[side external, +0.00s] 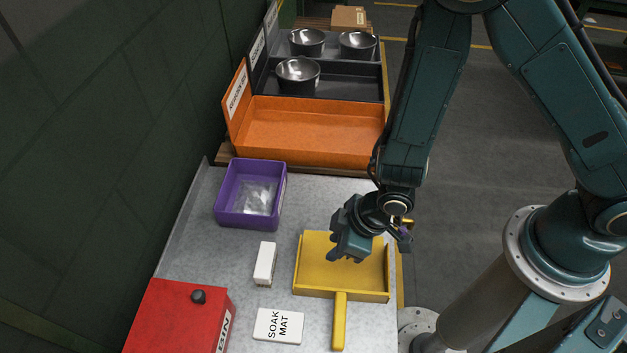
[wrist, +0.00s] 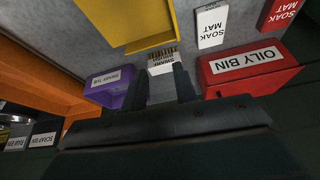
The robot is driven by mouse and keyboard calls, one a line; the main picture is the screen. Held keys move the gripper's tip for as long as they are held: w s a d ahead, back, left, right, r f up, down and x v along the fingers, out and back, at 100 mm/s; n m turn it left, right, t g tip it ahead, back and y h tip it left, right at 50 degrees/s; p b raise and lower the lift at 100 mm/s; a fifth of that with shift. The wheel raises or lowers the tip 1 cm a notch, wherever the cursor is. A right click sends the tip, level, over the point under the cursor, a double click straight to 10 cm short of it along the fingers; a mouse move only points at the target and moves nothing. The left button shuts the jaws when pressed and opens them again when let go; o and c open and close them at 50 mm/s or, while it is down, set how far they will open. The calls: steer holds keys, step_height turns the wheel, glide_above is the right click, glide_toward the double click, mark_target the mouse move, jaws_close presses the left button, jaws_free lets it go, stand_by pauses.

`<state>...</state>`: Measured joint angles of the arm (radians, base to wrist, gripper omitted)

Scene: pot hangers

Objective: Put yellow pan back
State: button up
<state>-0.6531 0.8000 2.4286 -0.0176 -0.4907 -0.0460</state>
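The yellow pan (side external: 312,272) lies flat on the grey bench, its handle (side external: 339,322) pointing toward the bottom of the side view. It also shows, partly cut off, at the top of the wrist view (wrist: 128,22). My gripper (side external: 345,258) is over the pan's tray in the side view and covers part of it; I cannot tell the exact height. In the wrist view my gripper's two fingers (wrist: 164,82) are apart with nothing between them.
A white block or brush (side external: 265,261) and a soak mat box (side external: 278,326) lie left of the pan. A purple tub (side external: 250,194) and red oily bin (wrist: 245,68) stand nearby. An orange tray (side external: 310,152) and dark trays with metal bowls (side external: 297,74) are behind.

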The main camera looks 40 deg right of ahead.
steer(key=w+d+r+m, duration=0.1)
steer(key=d+r, duration=0.3)
steer(key=r, duration=0.3)
steer(key=w+d+r+m+t+h, duration=0.1)
steer(key=d+r+m, duration=0.15)
steer(key=r, duration=0.45)
steer(key=w+d+r, duration=0.2)
steer(key=d+r, duration=0.3)
steer(key=r, duration=0.3)
steer(key=s+d+r+m+t+h, duration=0.1)
steer(key=s+d+r+m, duration=0.3)
steer(key=s+d+r, duration=0.7)
steer(key=shift+s+r+h, duration=0.5)
steer(key=shift+s+r, duration=0.4)
steer(key=shift+s, duration=1.05)
steer(key=shift+m, duration=0.25)
